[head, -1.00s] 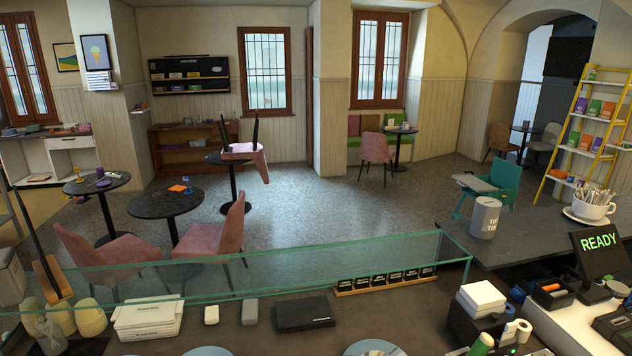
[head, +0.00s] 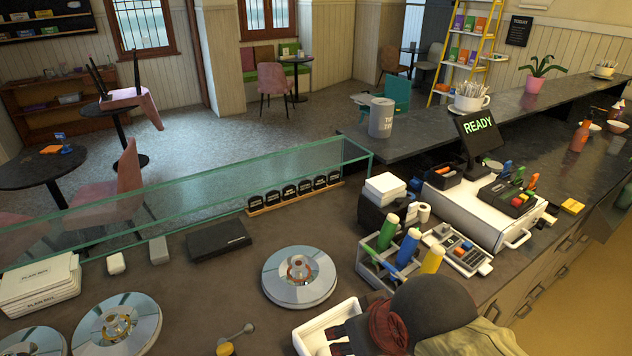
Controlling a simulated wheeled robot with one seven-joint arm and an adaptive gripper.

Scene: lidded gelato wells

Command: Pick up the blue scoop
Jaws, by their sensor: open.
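A scoop with a thick blue handle (head: 408,247) stands in a grey rack (head: 372,275) on the counter, right of the middle in the head view. Its lower end is hidden inside the rack. A scoop with a green handle (head: 387,232) stands to its left and one with a yellow handle (head: 432,260) to its right.
Round lidded wells (head: 300,277) lie left of the rack. A glass guard (head: 200,200) runs behind them. A dark round shape (head: 435,312) with red and olive cloth stands close in front of the rack, beside a white tray (head: 310,335). The till (head: 478,215) is at right.

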